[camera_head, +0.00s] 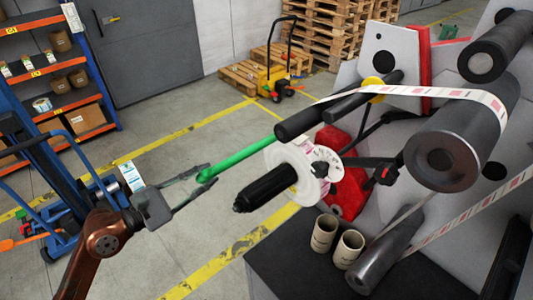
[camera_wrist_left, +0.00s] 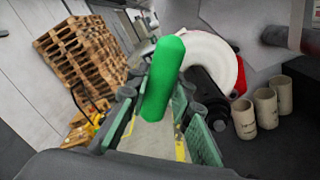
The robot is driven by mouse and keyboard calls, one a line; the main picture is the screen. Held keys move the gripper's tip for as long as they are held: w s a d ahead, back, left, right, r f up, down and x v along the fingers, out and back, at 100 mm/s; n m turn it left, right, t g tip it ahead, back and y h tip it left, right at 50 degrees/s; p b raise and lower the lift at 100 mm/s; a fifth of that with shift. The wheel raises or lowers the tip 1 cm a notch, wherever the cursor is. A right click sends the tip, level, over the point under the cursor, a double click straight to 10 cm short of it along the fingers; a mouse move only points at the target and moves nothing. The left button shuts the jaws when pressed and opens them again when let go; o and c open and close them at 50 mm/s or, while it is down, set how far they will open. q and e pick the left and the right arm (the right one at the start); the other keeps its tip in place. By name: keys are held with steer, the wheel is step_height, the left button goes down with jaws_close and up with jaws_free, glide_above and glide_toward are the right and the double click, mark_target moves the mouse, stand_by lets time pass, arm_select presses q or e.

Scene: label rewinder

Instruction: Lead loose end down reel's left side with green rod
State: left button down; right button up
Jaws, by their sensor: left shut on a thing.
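My left gripper (camera_head: 206,176) comes in from the left and is shut on one end of the green rod (camera_head: 240,156). The rod slopes up to the right, and its far end is beside the white reel (camera_head: 283,160), behind its upper left side. In the left wrist view the rod (camera_wrist_left: 163,80) stands between the fingers, with the white reel (camera_wrist_left: 212,50) just behind it. The printed label strip (camera_head: 420,91) runs over the upper rollers and narrows towards the dark roller above the reel. I cannot make out its loose end. My right gripper is not in view.
A black spindle (camera_head: 266,188) sticks out from the reel's front. Cardboard cores (camera_head: 324,232) stand on the dark machine table (camera_head: 290,262). A large roller (camera_head: 450,150) is at the right. A blue cart is at the left; floor between is open.

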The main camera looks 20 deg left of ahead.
arm_select(q)
steer(key=shift+r, duration=0.15)
steer(key=shift+w+a+r+p, duration=0.1)
steer(key=shift+a+r+p, duration=0.1)
steer(key=shift+r+p, duration=0.25)
steer(key=shift+w+a+r+p, duration=0.1)
steer(key=shift+a+r+p, duration=0.1)
steer(key=shift+r, duration=0.4)
steer(key=shift+s+a+f, duration=0.1)
steer(key=shift+s, duration=0.05)
steer(key=b+v, duration=0.5)
steer(key=v, duration=2.3)
steer(key=shift+s+r, duration=0.25)
steer(key=shift+r, duration=0.05)
steer(key=shift+a, duration=0.15)
